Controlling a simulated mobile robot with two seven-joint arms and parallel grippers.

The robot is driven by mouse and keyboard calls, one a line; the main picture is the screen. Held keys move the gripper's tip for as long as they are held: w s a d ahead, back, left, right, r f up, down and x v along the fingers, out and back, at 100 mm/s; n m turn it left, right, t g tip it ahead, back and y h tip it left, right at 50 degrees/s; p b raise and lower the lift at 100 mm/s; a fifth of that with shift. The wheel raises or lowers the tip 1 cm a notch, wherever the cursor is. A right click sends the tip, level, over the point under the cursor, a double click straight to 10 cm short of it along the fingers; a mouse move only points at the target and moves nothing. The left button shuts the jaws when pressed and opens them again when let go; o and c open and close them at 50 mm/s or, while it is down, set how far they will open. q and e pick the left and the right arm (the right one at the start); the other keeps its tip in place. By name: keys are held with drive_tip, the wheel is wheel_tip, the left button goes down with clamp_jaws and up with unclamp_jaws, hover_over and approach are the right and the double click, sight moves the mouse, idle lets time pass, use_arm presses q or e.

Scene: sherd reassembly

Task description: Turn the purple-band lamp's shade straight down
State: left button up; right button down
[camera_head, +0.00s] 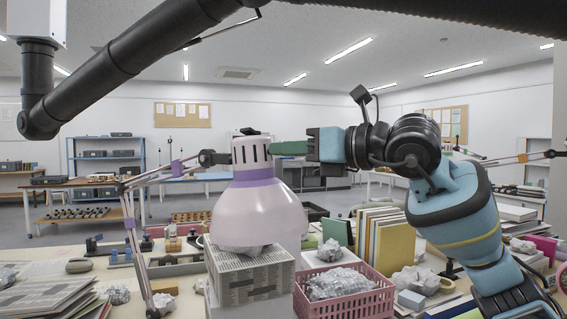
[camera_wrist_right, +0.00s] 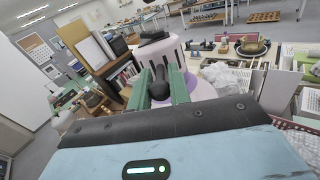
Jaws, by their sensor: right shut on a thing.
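The purple-band lamp's shade (camera_head: 262,208) is a pale pink bell with a purple band and a slotted white neck. It hangs from a thin jointed arm (camera_head: 147,177) with purple bands at left. Its opening faces mostly down, with the rim slightly right of the neck. My right gripper (camera_head: 275,148) comes from the right, its green fingers at the neck. In the right wrist view the fingers (camera_wrist_right: 163,85) are closed around a dark knob (camera_wrist_right: 158,76) on the shade (camera_wrist_right: 196,83). My left gripper is not in view.
A newsprint-wrapped box (camera_head: 250,278) with crumpled paper on top stands just under the shade. A pink basket (camera_head: 345,300) holds crumpled wrap to its right. Upright folders (camera_head: 385,240) stand behind. An orange-band lamp arm (camera_head: 522,158) is at far right.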

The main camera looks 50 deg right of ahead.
wheel_tip(320, 180, down, 2)
drive_tip(key=shift+t+b, duration=0.4)
drive_tip(key=shift+b, duration=0.75)
drive_tip(key=shift+r, duration=0.15)
drive_tip(key=c, duration=1.5)
unclamp_jaws()
drive_tip(key=shift+r, duration=0.1)
drive_tip(key=shift+s, duration=0.1)
